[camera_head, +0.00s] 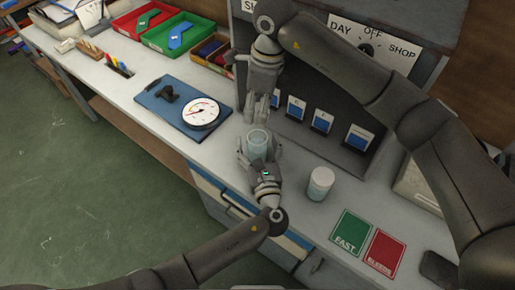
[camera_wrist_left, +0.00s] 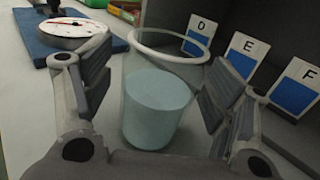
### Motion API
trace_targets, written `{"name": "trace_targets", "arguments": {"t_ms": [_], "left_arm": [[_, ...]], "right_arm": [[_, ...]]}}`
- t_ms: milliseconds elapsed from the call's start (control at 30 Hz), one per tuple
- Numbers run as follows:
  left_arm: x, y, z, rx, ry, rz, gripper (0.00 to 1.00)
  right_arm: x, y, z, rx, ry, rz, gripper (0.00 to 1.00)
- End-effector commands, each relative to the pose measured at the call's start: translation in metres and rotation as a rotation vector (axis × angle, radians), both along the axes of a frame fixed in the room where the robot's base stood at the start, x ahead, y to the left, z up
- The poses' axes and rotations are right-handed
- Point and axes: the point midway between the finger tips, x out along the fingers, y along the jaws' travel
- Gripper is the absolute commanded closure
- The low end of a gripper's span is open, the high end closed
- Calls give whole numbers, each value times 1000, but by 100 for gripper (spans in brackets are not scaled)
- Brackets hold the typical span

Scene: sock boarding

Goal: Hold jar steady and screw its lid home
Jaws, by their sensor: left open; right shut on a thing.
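The clear jar (camera_head: 257,143) stands upright on the grey bench, with pale blue-green contents and no lid on its rim. My left gripper (camera_head: 258,155) is open with a finger on each side of the jar. In the left wrist view the jar (camera_wrist_left: 158,100) stands between the two spread fingers (camera_wrist_left: 155,95), with gaps visible beside it. My right gripper (camera_head: 262,108) points down above and just behind the jar, apart from it. It is shut on what is probably the lid, which its fingers hide.
A white-topped cylinder (camera_head: 320,184) stands right of the jar. A blue board (camera_head: 165,105) with a dial (camera_head: 201,113) lies left. Lettered cards (camera_head: 322,121) line the shelf behind.

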Motion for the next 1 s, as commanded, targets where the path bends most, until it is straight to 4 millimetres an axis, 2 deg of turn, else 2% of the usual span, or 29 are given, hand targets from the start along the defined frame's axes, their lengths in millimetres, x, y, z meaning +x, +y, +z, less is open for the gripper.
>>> {"name": "trace_targets", "arguments": {"t_ms": [133, 667, 767, 1000], "left_arm": [[0, 0, 0, 0, 0, 0, 22], [0, 0, 0, 0, -1, 0, 90], [0, 0, 0, 1, -1, 0, 91], [0, 0, 0, 1, -1, 0, 91]], "right_arm": [[0, 0, 0, 0, 0, 0, 60], [0, 0, 0, 0, 0, 0, 60], [0, 0, -3, -1, 1, 0, 60], [-1, 0, -37, -2, 0, -1, 60]]}}
